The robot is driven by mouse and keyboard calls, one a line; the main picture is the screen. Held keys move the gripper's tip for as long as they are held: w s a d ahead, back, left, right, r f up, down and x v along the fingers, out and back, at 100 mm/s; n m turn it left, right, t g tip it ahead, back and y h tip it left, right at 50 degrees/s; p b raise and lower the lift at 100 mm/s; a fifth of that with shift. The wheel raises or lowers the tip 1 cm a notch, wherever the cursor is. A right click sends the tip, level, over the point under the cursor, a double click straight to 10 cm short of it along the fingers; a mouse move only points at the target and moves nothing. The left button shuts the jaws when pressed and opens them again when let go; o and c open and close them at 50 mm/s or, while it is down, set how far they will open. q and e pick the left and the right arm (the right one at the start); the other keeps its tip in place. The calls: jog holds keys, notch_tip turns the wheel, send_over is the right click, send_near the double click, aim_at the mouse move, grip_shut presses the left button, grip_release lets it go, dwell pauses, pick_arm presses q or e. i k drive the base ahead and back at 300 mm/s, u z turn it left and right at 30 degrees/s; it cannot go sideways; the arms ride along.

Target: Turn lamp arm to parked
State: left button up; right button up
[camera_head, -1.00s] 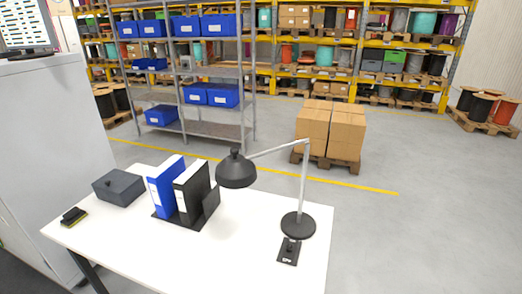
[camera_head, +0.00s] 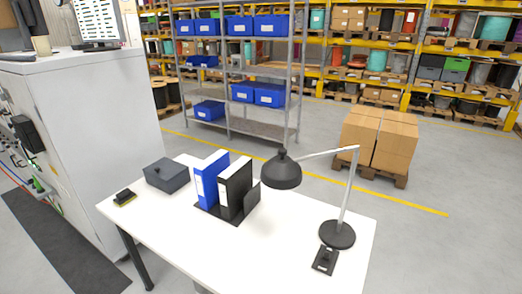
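The desk lamp stands on the right part of the white table (camera_head: 160,213). Its round black base (camera_head: 337,235) carries an upright grey post (camera_head: 348,190). The lamp arm (camera_head: 325,153) runs left from the top of the post to a black lampshade (camera_head: 282,171). The shade hangs above the table, just right of the binders. A small dark plate (camera_head: 325,260) with a pale label lies in front of the lamp base; the label is too small to read. Neither of my grippers is in view.
A blue binder (camera_head: 208,180) and a black binder (camera_head: 235,188) stand in a dark holder. A grey box (camera_head: 167,175) and a small black item (camera_head: 125,197) lie at the left. A grey cabinet (camera_head: 90,130) stands left of the table. Cartons (camera_head: 380,138) on a pallet stand behind.

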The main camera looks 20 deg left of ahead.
aim_at(282, 172)
jog(key=u, duration=1.35)
jog(key=k, duration=1.05)
jog(key=z, duration=1.55)
jog(key=i, duration=0.5)
jog(key=z, duration=0.05)
